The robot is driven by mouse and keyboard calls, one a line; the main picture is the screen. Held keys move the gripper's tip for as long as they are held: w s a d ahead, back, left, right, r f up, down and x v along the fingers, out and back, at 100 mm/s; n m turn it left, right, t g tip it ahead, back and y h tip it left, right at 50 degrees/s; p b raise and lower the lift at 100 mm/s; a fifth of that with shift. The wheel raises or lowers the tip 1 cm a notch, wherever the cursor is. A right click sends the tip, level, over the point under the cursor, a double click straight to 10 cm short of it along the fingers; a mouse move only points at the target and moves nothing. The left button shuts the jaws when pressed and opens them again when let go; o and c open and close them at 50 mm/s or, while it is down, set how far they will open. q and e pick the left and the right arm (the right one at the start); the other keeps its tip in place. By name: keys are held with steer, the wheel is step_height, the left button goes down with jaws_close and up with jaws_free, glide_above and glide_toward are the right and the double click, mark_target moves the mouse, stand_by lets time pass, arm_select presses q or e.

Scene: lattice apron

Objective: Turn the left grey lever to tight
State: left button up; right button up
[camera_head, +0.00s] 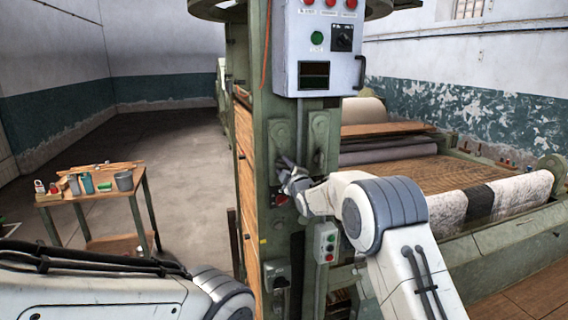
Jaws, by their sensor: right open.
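Two grey levers are mounted side by side on the green machine post (254,100), below the control box. The left grey lever (279,136) is partly hidden at its lower end by my right gripper. The right grey lever (320,135) hangs downward beside it. My right gripper (288,165) is open, with its fingers at the lower part of the left lever. I cannot tell whether they touch it. No tight marking is readable. My left arm shows at the lower left, but its gripper is out of view.
The control box (284,60) with red and green buttons juts out above the levers. A smaller button box (325,243) sits below my right gripper. A wooden table (90,195) with bottles and a bucket (124,181) stands at the left. The floor behind it is clear.

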jaws_close()
stand_by(0.4)
